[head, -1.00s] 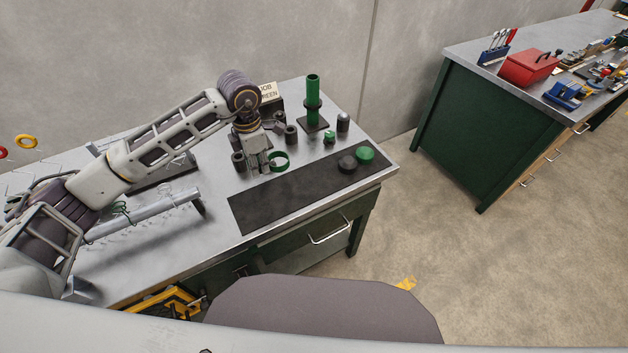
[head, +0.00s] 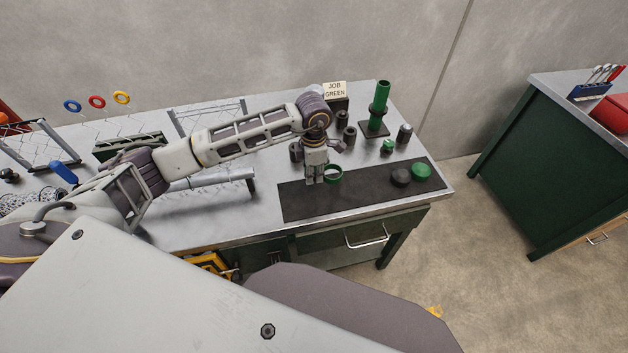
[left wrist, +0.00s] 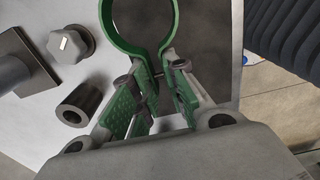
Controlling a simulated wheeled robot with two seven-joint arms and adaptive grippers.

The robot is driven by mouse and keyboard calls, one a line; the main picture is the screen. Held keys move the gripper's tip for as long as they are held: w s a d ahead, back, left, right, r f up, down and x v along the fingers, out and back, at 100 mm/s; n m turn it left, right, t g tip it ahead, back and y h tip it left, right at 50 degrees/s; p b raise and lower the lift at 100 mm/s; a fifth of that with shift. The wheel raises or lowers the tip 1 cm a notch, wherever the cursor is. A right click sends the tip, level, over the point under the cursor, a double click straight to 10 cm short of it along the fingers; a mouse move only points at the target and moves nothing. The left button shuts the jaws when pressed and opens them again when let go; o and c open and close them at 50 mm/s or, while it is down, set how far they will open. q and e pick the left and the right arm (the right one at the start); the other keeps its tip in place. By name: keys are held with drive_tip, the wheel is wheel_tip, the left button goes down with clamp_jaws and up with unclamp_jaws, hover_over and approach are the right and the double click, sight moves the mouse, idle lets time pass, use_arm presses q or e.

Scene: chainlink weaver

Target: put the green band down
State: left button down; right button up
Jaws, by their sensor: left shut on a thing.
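The green band (head: 333,181) is a thin open ring in the head view. My left gripper (head: 317,181) is shut on it, fingers pointing down, with the ring on its right side. They show over the back edge of the dark mat (head: 300,206); I cannot tell whether the band touches anything. In the left wrist view, the band (left wrist: 176,22) loops out beyond the fingertips, its lower part between the green-padded fingers of the left gripper (left wrist: 157,85). The band's top is cut off by the frame. My right gripper is not in view.
A green post (head: 380,97) stands on a dark base behind the mat, near a "JOB GREEN" sign (head: 334,91). Dark cylinders (head: 404,133) and a small green knob (head: 387,146) stand nearby. A black disc (head: 400,176) and green disc (head: 421,171) sit at the mat's right; its middle is clear.

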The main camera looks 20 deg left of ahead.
use_arm(q)
drive_tip(key=shift+f+p, duration=0.3)
drive_tip(key=shift+f, duration=1.5)
drive_tip(key=shift+f, duration=0.2)
drive_tip(key=c, duration=1.4)
unclamp_jaws()
drive_tip(key=shift+c, duration=0.2)
drive_tip(key=shift+r, duration=0.15)
